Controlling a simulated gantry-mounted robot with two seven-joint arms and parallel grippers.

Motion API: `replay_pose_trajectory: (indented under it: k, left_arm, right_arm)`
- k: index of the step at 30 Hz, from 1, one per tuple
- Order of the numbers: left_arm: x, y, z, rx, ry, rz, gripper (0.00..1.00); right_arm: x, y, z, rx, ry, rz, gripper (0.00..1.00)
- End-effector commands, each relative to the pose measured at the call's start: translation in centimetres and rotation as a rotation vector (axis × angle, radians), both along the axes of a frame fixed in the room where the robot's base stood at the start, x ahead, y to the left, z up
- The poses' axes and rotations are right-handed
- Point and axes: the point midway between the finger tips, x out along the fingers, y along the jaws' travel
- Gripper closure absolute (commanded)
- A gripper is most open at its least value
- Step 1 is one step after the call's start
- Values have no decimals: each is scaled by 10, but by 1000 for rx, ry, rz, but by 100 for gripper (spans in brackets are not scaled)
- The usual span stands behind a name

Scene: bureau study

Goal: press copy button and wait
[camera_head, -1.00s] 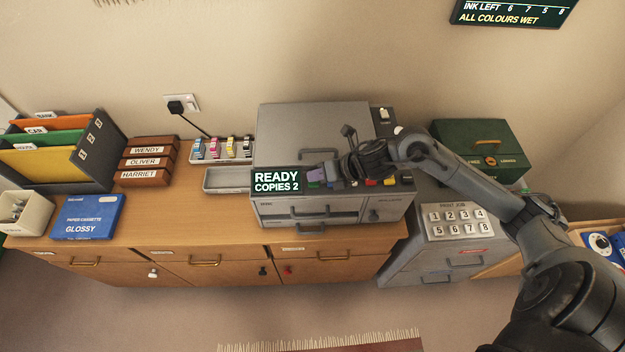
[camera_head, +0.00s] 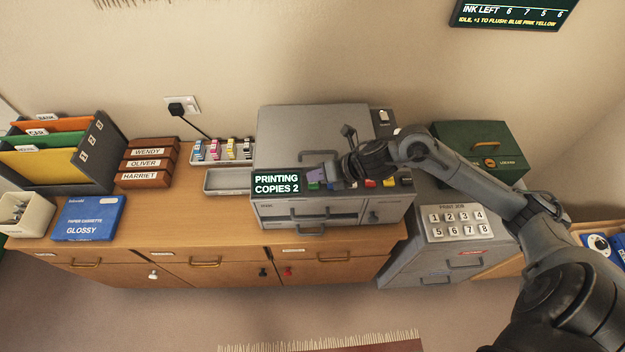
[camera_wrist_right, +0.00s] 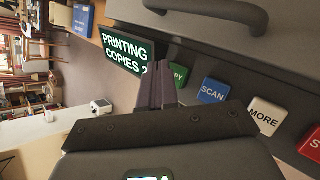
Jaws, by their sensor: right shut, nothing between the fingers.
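The grey printer (camera_head: 310,135) stands on the wooden cabinet. Its display (camera_head: 277,183) reads "PRINTING COPIES 2", and the same display (camera_wrist_right: 127,50) shows in the right wrist view. The green copy button (camera_wrist_right: 179,76) lies just beside my right gripper (camera_wrist_right: 158,70), which partly covers its label; I cannot tell whether they touch. My right gripper (camera_head: 320,176) is shut and empty over the left end of the button row. My left gripper is not in view.
Blue SCAN (camera_wrist_right: 213,91), white MORE (camera_wrist_right: 266,116) and red buttons follow along the panel. A wall screen (camera_head: 513,14) reads "IDLE, +1 TO FLUSH: BLUE PINK YELLOW". A numbered keypad (camera_head: 457,222) and green box (camera_head: 482,150) stand right of the printer.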

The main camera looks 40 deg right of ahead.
Motion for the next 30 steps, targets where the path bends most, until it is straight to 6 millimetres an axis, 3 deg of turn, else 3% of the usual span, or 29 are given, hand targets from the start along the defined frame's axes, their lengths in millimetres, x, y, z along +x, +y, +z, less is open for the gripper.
replay_pose_trajectory:
  k: [16, 30]
  left_arm:
    - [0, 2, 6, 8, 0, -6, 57]
    - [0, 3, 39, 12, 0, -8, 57]
  right_arm:
    - [0, 0, 9, -1, -1, 0, 100]
    - [0, 0, 52, -1, -2, 0, 100]
